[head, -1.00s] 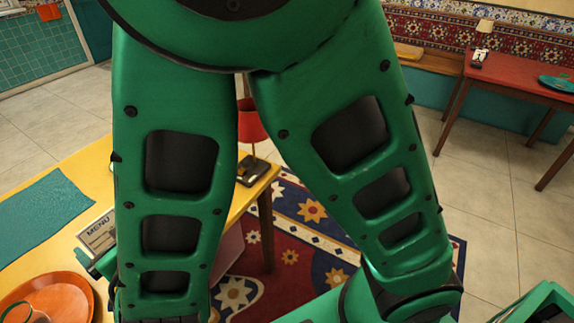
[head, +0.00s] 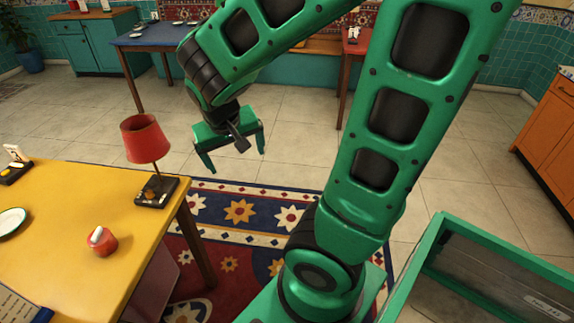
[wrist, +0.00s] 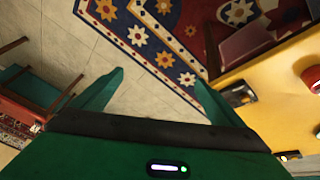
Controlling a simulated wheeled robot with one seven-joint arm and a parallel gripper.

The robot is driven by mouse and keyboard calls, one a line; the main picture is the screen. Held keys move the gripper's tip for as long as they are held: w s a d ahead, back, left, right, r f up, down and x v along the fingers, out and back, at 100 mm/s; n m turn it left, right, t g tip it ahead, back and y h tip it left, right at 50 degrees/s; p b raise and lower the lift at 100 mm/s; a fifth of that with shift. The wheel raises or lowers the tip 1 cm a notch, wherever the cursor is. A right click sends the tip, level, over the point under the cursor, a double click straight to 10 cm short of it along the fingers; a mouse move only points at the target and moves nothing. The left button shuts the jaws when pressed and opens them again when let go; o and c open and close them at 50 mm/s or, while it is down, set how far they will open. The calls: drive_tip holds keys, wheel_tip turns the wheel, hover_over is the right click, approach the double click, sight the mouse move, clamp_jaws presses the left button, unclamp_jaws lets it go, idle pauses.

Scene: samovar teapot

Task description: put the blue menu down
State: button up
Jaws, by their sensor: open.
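A menu card (head: 18,303) with pale printed pages and a dark blue edge shows at the lower left of the head view, on the yellow table (head: 60,205). It is cut off by the picture's edge, and I cannot tell whether it lies flat. My gripper (head: 235,162) is open and empty, pointing down over the floor and rug, beyond and to the right of the table. The wrist view shows nothing between its fingers (wrist: 159,78). The menu is well apart from the gripper and is not seen in the wrist view.
A red lamp (head: 146,140) stands at the table's far right corner. A red cup (head: 101,241) and a plate (head: 11,222) are on the table. A green-framed bin (head: 440,255) is at right. Open floor (head: 300,115) lies beyond the rug.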

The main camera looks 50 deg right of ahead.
drive_tip(key=s+d+r+g+y, duration=0.1)
drive_tip(key=s+y, duration=0.1)
drive_tip(key=s, duration=0.6)
drive_tip(key=s+d+r+m+g+y, duration=0.1)
drive_tip(key=s+d+r+g, duration=0.1)
drive_tip(key=s, duration=0.6)
drive_tip(key=shift+d+r+y, duration=0.15)
drive_tip(key=shift+d+y, duration=0.1)
drive_tip(key=shift+y, duration=0.15)
